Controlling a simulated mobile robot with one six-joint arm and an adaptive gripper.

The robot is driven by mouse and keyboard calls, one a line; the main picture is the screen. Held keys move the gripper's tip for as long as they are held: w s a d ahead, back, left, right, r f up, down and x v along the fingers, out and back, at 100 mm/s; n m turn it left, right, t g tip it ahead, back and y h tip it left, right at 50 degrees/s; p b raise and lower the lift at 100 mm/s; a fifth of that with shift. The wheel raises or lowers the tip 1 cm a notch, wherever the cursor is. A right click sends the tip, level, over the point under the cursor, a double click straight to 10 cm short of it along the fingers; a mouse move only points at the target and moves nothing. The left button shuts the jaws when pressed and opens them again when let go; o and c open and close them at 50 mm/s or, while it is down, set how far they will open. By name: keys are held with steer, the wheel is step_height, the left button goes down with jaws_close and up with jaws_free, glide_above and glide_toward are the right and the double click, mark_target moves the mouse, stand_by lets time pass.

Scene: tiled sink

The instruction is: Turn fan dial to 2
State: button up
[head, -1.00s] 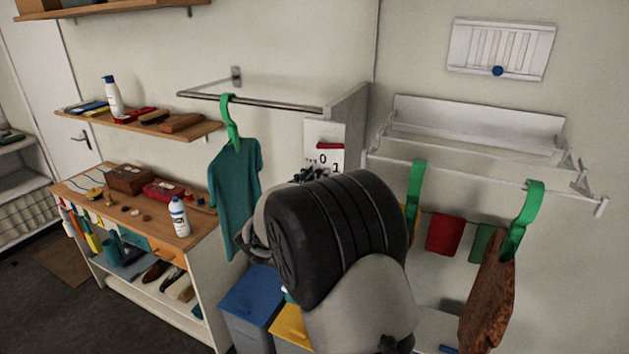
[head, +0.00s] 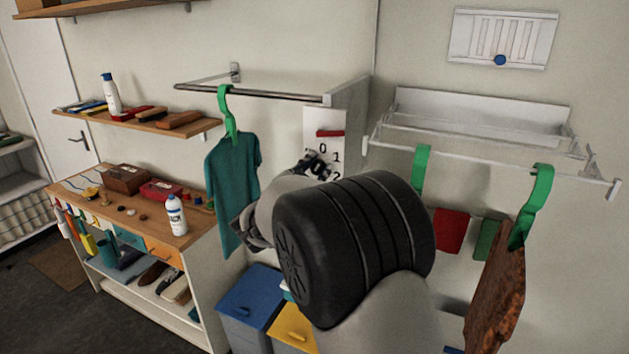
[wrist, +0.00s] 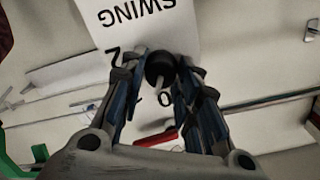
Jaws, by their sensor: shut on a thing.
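The fan panel (head: 322,120) is a white plate on the wall, with a red bar near its top and black numerals 0, 1 and 2. In the wrist view the panel (wrist: 180,25) appears upside down, with the word SWING. The black round dial (wrist: 160,66) sits between the fingertips of my gripper (wrist: 161,74), which is shut on it. A pale mark on the dial points toward the space between 1 and 0. In the head view my gripper (head: 318,166) covers the dial and the panel's lower part.
A teal shirt (head: 232,175) hangs on a green hanger left of my gripper. A drying rack (head: 480,165) with green hangers and a brown garment (head: 497,285) is at right. Blue (head: 252,290) and yellow (head: 295,325) bins stand below.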

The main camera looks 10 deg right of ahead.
steer(key=m+b, duration=0.2)
steer(key=m, duration=0.1)
steer(key=m+b, duration=0.1)
steer(key=b, duration=0.1)
steer(key=shift+f+m, duration=0.25)
steer(key=shift+m, duration=0.15)
steer(key=m+b, duration=0.4)
steer(key=shift+d, duration=0.1)
steer(key=m+b, duration=0.4)
steer(key=m, duration=0.1)
steer(key=shift+f, duration=0.1)
steer(key=shift+m+b, duration=1.5)
steer(key=shift+m, duration=0.7)
steer(key=o, duration=1.1)
steer(key=shift+c, duration=0.2)
